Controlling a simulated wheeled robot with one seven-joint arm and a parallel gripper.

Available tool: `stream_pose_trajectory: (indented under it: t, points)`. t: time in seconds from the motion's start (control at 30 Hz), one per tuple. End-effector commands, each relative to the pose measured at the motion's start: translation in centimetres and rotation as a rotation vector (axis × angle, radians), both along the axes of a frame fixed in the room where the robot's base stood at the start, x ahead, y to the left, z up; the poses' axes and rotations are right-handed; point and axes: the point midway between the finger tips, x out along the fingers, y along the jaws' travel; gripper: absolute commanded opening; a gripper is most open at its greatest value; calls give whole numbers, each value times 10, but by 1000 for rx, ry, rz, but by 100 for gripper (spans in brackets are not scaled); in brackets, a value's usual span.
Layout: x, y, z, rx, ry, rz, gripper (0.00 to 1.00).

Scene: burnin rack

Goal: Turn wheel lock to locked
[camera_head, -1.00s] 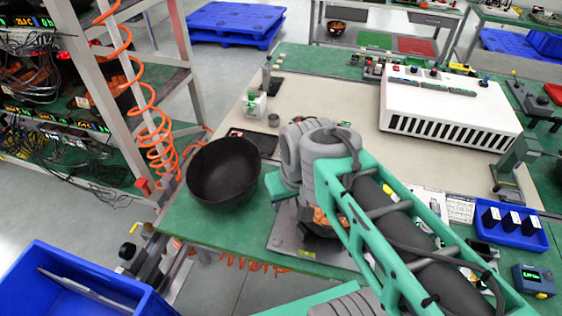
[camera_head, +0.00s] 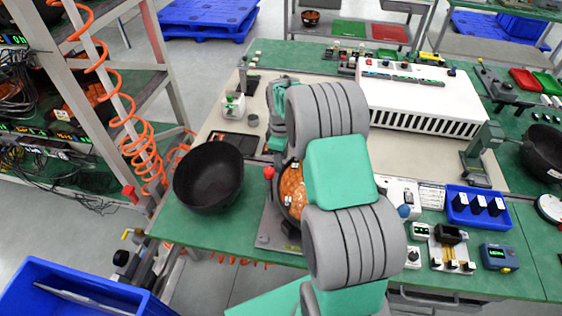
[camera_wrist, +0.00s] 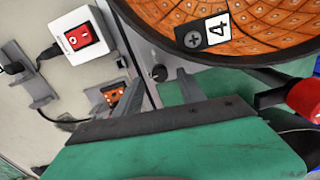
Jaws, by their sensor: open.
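An orange round wheel in a dark rim (camera_head: 292,190) sits on a grey plate, partly hidden behind my arm. The wrist view shows its lower part (camera_wrist: 240,25), with a label "4". A red-knobbed lever (camera_wrist: 303,98) stands beside the rim at the right of the wrist view; a red knob (camera_head: 268,172) also shows beside the wheel in the head view. I take it for the wheel lock; its setting cannot be read. My gripper (camera_wrist: 158,88) is open and empty, left of the lever and apart from it. Its fingers cannot be made out in the head view.
A white box with a red rocker switch (camera_wrist: 80,38) lies at the upper left of the wrist view. A black bowl (camera_head: 208,176) stands left of the wheel. A long white vented unit (camera_head: 425,95) and a blue tray (camera_head: 478,222) are to the right.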

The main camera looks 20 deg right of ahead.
Motion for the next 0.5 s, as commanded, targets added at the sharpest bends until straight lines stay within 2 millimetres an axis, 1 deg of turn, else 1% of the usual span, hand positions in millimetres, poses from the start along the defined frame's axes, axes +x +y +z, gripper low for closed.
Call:
stream_pose_trajectory:
  t: [0.1,0.2,0.43,0.5]
  points:
    - [0,0,-17,0,1,-1,47]
    - [0,0,-25,0,-1,-2,47]
    - [1,0,-27,0,-2,-2,47]
    - [1,0,-26,0,-2,-2,42]
